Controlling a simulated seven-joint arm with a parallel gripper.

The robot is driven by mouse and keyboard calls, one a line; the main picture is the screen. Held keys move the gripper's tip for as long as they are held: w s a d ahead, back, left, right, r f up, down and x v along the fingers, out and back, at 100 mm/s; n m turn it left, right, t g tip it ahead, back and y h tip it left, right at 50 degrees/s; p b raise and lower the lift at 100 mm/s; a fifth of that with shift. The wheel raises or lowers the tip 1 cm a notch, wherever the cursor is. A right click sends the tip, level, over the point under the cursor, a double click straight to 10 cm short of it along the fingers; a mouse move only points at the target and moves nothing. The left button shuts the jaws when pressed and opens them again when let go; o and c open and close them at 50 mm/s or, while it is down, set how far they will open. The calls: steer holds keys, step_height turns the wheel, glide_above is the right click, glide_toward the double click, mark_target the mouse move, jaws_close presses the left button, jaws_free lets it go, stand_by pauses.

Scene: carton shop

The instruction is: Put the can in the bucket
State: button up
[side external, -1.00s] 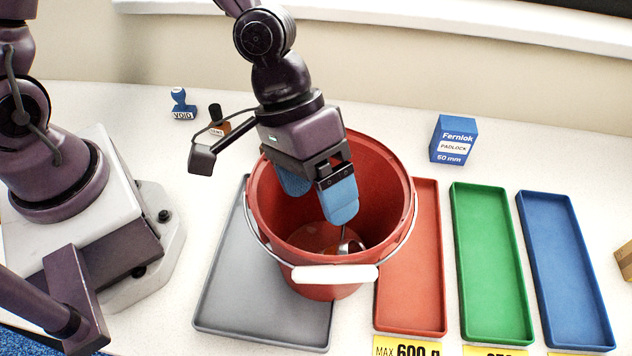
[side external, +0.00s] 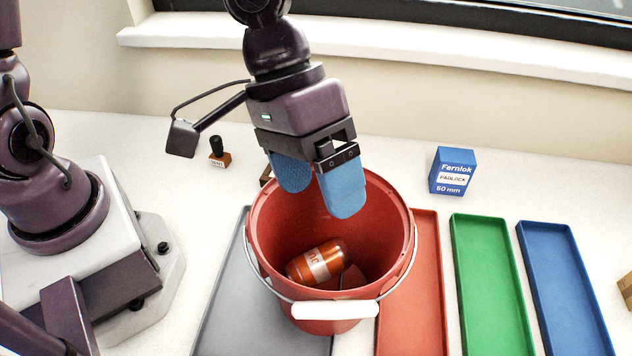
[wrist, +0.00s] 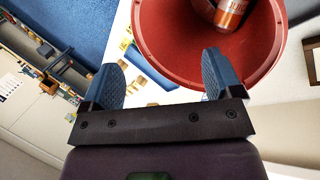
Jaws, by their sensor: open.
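The orange can (side external: 316,262) with a pale label lies tilted on its side inside the red bucket (side external: 262,225), near its bottom. The can also shows in the wrist view (wrist: 230,12), inside the bucket (wrist: 160,45). My gripper (side external: 318,200) is open and empty, with its blue fingers above the back part of the bucket's rim, apart from the can. In the wrist view my gripper (wrist: 165,75) has nothing between its fingers. The bucket's white handle grip (side external: 335,310) hangs at the front.
A grey tray (side external: 225,300) lies under and left of the bucket. Red (side external: 425,280), green (side external: 490,290) and blue (side external: 565,290) trays lie to the right. A blue padlock box (side external: 453,172) stands behind them.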

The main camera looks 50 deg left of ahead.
steer(key=a+f+y, duration=0.1)
steer(key=a, duration=0.1)
steer(key=a+f+m+y, duration=0.1)
steer(key=a, duration=0.2)
steer(key=a+f+y, duration=0.1)
steer(key=a, duration=0.2)
steer(key=shift+s+a+f+m, duration=0.15)
steer(key=shift+a+f+m, duration=0.05)
steer(key=shift+f+m, duration=0.1)
steer(key=s+a+r+t+y, duration=0.2)
steer(key=a+r+y, duration=0.3)
steer(key=a, duration=0.7)
steer(key=s+a+r+n+t+h, duration=0.1)
steer(key=s+a+r+t+h, duration=0.1)
steer(key=r, duration=0.6)
steer(key=shift+s+a+n+t+h, duration=0.25)
steer(key=shift+s+n+t+h, duration=0.05)
steer(key=shift+s+t, duration=0.5)
